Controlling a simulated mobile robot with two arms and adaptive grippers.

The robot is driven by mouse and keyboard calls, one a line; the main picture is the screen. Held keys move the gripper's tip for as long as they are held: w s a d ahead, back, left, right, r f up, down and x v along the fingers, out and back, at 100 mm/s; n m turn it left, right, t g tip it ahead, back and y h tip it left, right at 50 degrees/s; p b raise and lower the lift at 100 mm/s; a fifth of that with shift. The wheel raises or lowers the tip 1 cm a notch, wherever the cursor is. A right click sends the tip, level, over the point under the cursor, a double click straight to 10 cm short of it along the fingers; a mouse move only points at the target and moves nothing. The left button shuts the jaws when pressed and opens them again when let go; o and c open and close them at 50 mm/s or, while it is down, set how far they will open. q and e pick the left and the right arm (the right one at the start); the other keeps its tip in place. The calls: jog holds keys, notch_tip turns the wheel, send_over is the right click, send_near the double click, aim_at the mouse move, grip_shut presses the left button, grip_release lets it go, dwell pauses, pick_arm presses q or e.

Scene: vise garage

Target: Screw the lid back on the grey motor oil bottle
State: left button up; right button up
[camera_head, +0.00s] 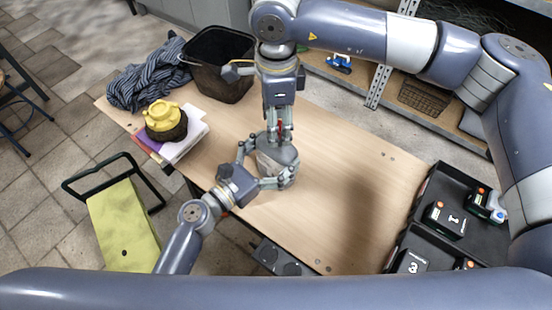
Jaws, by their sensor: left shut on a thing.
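The grey motor oil bottle (283,158) stands on the wooden workbench (340,175), near its front edge. My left gripper (266,165) comes in from the lower left and is shut on the bottle's body, a finger on each side. My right gripper (279,137) points straight down over the top of the bottle, with its fingers close together. A small red bit (280,126) shows between the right fingers; I cannot tell if it is the lid. The bottle's neck is hidden by the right gripper, and I cannot tell how its fingers stand.
A dark bin (213,50) and a striped cloth (146,75) are at the back left. A yellow object on a dark base (163,118) sits on books. A black tray (425,200) with power tools and batteries is at the right. The bench between bottle and tray is clear.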

notch_tip(320, 180, up, 12)
jog(key=shift+f, duration=0.15)
dwell(0.3)
pick_arm(q)
jog(key=o, duration=1.9)
jog(key=shift+o, duration=0.2)
jog(key=v, duration=1.2)
